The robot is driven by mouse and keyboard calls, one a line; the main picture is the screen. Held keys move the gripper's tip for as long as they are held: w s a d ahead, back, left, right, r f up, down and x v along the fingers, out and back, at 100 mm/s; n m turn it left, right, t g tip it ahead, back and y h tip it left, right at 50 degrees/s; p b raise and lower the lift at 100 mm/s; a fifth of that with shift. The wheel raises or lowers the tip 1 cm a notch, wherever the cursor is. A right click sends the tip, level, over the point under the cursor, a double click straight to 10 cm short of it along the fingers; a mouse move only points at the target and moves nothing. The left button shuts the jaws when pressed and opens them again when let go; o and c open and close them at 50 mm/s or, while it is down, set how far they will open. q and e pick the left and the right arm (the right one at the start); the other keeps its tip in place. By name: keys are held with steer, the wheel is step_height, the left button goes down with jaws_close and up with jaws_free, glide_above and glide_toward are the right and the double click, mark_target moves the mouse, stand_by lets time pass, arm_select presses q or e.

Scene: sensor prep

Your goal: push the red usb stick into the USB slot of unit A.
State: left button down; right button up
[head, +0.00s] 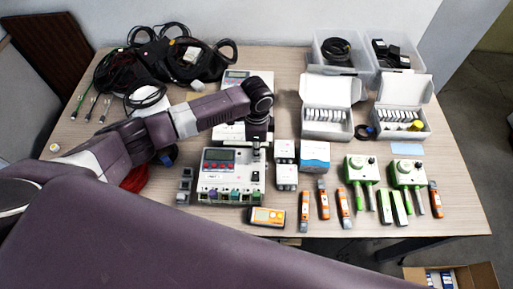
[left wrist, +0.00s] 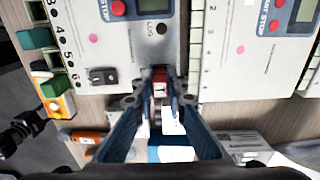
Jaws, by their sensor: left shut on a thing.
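My left gripper (head: 256,146) points down at the right part of the front grey-white unit (head: 230,182), which has a dark display panel and a row of coloured connectors. In the left wrist view, the left gripper (left wrist: 160,88) is shut on the red usb stick (left wrist: 160,75), of which a small red piece shows between the fingertips. The unit's face (left wrist: 130,50) lies beyond it, with a round dark port (left wrist: 162,29) marked LOG. The USB slot cannot be made out, nor whether the stick touches the unit. No unit letter is readable. My right gripper is not in view.
More units stand behind the front one. Small white boxes (head: 286,177) and a blue-white box (head: 315,157) stand to its right. An orange meter (head: 268,216) lies in front. Orange handhelds, green-topped devices (head: 361,169) and open cartons (head: 327,122) fill the right side. Cables (head: 155,60) lie back left.

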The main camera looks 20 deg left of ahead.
arm_select(q)
steer(key=shift+f, duration=0.2)
stand_by(0.4)
steer(key=c, duration=1.7)
jaws_free()
steer(key=shift+r, duration=0.1)
step_height(320, 180, up, 7)
steer(key=p, duration=0.8)
